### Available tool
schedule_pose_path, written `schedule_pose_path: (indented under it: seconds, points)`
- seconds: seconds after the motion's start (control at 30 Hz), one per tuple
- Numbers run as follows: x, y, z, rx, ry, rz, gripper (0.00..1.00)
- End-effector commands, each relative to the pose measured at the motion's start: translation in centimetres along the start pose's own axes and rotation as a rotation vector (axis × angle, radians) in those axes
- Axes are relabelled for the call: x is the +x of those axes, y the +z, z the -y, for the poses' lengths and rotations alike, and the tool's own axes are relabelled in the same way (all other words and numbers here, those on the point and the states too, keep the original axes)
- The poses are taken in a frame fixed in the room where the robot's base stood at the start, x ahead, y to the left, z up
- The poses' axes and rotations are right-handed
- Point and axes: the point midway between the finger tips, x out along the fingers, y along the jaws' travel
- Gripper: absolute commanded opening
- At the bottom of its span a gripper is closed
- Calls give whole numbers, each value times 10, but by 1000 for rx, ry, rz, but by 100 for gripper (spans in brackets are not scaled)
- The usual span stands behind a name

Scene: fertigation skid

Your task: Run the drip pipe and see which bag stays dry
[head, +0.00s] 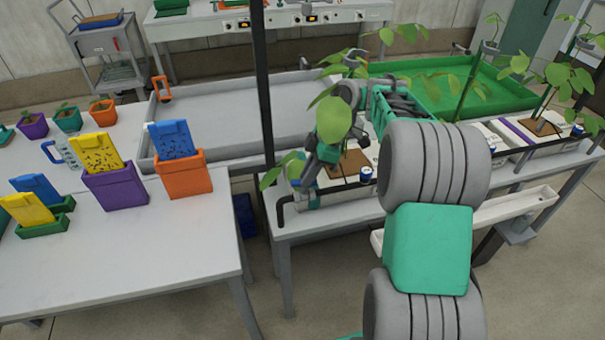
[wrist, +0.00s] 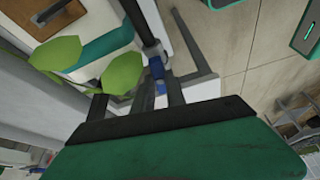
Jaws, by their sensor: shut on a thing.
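White grow bags with leafy plants stand in a row on the right bench. The nearest bag (head: 352,190) is partly hidden by leaves and my arm, and another bag (head: 550,135) is at the right. The dark drip pipe (head: 284,203) bends at the bench's front left corner; a dark pipe (wrist: 139,18) also crosses the wrist view. My gripper (head: 308,182) is low at the left end of the nearest bag, by the pipe. In the wrist view its fingers (wrist: 140,98) are around a small blue part (wrist: 158,70) at the pipe. I cannot tell whether any bag is wet.
A white gutter (head: 515,205) runs along the bench front. A dark post (head: 264,90) stands left of my arm. The left table (head: 120,270) carries purple and orange boxes with yellow and blue cards. Grey (head: 225,120) and green (head: 470,85) trays lie behind.

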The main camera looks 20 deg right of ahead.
Motion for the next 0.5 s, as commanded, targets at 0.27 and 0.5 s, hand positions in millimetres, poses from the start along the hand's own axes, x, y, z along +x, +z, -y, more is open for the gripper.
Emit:
schedule_pose_path:
  seconds: [0.27,0.5]
  points:
    - [0,0,0,-18,-7,0,0]
    - [0,0,0,-17,-6,0,18]
